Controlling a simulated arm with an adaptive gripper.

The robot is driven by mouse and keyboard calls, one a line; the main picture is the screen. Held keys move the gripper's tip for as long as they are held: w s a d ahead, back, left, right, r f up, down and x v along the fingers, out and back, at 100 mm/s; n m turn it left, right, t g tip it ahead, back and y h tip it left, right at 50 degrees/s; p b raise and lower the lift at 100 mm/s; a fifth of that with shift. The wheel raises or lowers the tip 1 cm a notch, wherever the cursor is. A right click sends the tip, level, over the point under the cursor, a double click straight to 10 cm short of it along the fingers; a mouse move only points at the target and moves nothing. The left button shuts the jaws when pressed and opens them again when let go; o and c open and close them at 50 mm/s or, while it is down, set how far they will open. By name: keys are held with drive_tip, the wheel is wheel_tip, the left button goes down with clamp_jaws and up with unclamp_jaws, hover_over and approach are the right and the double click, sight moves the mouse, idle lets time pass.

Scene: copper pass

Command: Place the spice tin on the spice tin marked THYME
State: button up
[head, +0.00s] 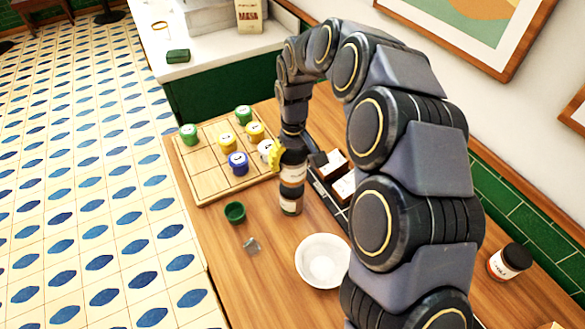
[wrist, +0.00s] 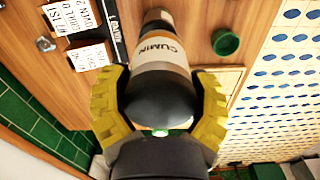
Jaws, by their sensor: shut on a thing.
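My gripper (head: 284,157) has its yellow fingers closed around a spice tin (head: 292,174) with a dark lid and a pale label. In the wrist view the held tin (wrist: 160,75) reads CUMIN, and its dark lid faces the camera between the fingers (wrist: 158,105). In the head view a second tin (head: 291,204) stands on the table directly below the held one. Its marking cannot be read, and I cannot tell whether the two tins touch. Another dark-lidded tin (head: 509,261) stands at the right, its label too small to read.
A black holder with white-labelled boxes (head: 343,187) lies close to the right of the tins. A green cup (head: 235,212), a clear cube (head: 251,245) and a white bowl (head: 322,261) stand nearby. A wooden grid board (head: 203,183) with several coloured pieces lies to the left.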

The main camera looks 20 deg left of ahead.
sight(292, 171)
drive_tip(key=shift+w+a+f, duration=0.3)
drive_tip(key=shift+w+f, duration=0.25)
drive_tip(key=shift+f, duration=1.6)
drive_tip(key=o, duration=1.2)
drive_tip(key=shift+f, duration=0.15)
wheel_tip(292, 171, up, 11)
drive_tip(key=shift+f, duration=0.1)
drive_tip(key=shift+r, duration=0.8)
